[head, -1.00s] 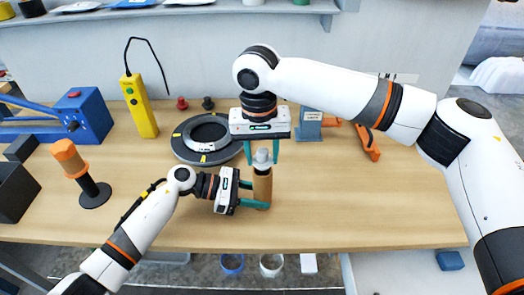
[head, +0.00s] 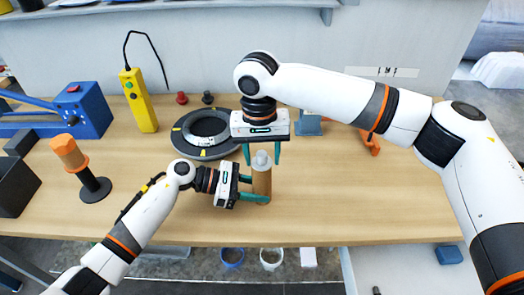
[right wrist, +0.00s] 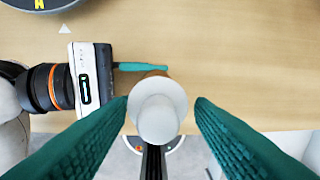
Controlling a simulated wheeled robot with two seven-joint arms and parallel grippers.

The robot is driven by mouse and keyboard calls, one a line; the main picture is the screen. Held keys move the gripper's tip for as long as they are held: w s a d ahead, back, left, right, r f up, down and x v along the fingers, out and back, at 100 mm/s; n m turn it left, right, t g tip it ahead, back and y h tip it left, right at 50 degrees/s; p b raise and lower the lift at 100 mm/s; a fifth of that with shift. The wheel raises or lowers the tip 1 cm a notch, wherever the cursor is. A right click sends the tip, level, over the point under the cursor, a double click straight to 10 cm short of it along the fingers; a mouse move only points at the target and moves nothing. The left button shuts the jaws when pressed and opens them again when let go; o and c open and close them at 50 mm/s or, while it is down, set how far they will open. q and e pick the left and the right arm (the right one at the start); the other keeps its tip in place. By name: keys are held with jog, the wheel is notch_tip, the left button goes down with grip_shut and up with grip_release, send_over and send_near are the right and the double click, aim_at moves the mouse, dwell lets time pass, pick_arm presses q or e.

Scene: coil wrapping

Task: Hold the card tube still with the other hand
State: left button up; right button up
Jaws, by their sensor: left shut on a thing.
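The brown card tube (head: 261,184) stands upright near the table's front edge, with a pale grey rounded piece (head: 261,159) at its top. My left gripper (head: 257,190) is shut on the tube's lower part from the left. In the right wrist view, one teal finger of the left gripper (right wrist: 142,67) reaches to the tube, whose lower part is mostly hidden under the pale piece (right wrist: 158,112). My right gripper (head: 262,156) points down over the tube's top. Its fingers are open, one each side of the pale piece, with gaps visible in the right wrist view.
A dark ring (head: 178,143) lies behind the left arm. A yellow handheld device (head: 140,102), a blue machine (head: 82,108) and an orange-handled tool on a black base (head: 95,190) stand at the left. The table (head: 370,205) is clear to the right of the tube.

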aim_at(259, 154)
jog(key=shift+o, duration=1.4)
notch_tip(259, 154, up, 12)
jog(key=shift+a, duration=0.3)
jog(key=shift+f, duration=0.1)
pick_arm(q)
jog(key=o, duration=0.8)
jog(key=shift+o, duration=0.2)
